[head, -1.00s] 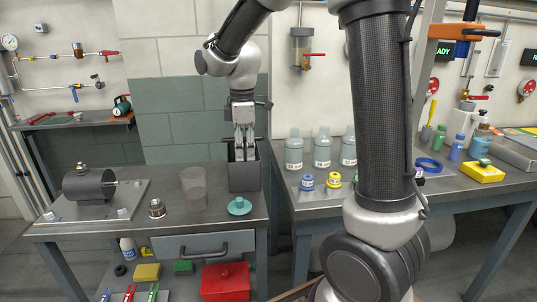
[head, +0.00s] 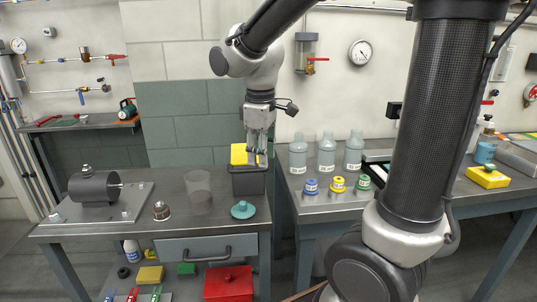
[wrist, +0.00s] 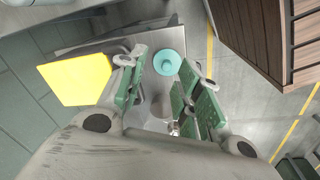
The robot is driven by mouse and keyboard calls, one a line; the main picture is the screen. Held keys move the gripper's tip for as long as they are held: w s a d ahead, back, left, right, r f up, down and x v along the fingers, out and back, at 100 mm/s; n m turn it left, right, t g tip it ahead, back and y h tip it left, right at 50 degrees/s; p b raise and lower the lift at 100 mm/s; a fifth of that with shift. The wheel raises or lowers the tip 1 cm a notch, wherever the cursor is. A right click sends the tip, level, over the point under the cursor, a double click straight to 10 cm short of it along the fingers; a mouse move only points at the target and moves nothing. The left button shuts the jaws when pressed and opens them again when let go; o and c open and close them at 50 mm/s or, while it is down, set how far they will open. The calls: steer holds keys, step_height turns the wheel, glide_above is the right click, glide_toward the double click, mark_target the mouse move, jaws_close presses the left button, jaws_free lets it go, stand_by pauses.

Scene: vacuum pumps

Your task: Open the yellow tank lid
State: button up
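A flat yellow piece (head: 238,154) stands upright at the left of the top of a dark grey box (head: 249,184), on the left bench's back right corner. In the wrist view the same yellow face (wrist: 78,72) is large, left of the fingers. I cannot tell whether it is the tank's lid. My gripper (head: 257,160) hangs just above the box, beside the yellow piece. Its green-padded fingers (wrist: 160,105) are apart with nothing held between them.
A teal disc (head: 243,210) lies in front of the dark box, with a clear cup (head: 198,190) to the left. Grey-blue bottles (head: 326,156) and a small yellow-topped jar (head: 337,185) stand on the right bench. A motor (head: 94,187) sits at the left.

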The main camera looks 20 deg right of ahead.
steer(key=shift+s+d+m, duration=0.3)
steer(key=shift+s+m, duration=0.1)
steer(key=shift+s, duration=0.1)
steer(key=shift+s+d+m, duration=0.25)
steer(key=shift+s+m, duration=0.15)
steer(key=shift+s, duration=0.1)
